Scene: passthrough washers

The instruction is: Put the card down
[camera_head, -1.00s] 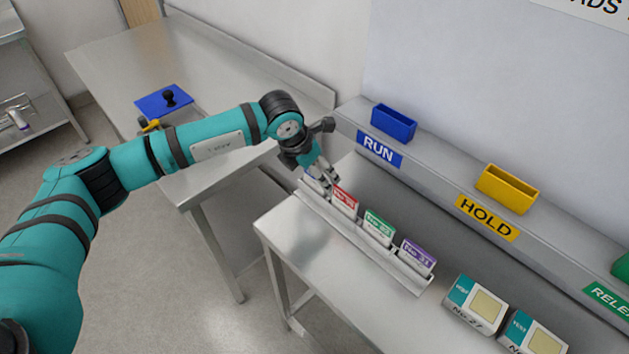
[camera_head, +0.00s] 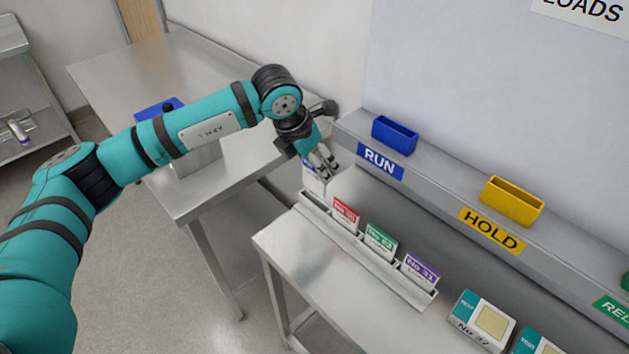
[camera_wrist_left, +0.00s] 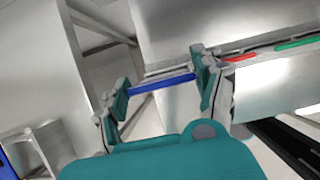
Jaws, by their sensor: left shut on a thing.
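My left gripper (camera_head: 325,168) is shut on a white card (camera_head: 313,180) with a blue header. The card is upright above the left end of the card rack (camera_head: 409,285); its lower edge appears clear of the rack. In the left wrist view, the blue edge of the card (camera_wrist_left: 162,84) spans between the two fingers (camera_wrist_left: 160,88). Cards with red (camera_head: 346,212), green (camera_head: 381,240) and purple (camera_head: 421,270) headers stand in the rack to the right. My right gripper is not in view.
A blue holder (camera_head: 395,136) stands above the RUN label and a yellow holder (camera_head: 511,201) above HOLD on the raised ledge. White-and-teal boxes (camera_head: 481,319) lie at the bench's right. The bench (camera_head: 318,262) is bare in front of the rack.

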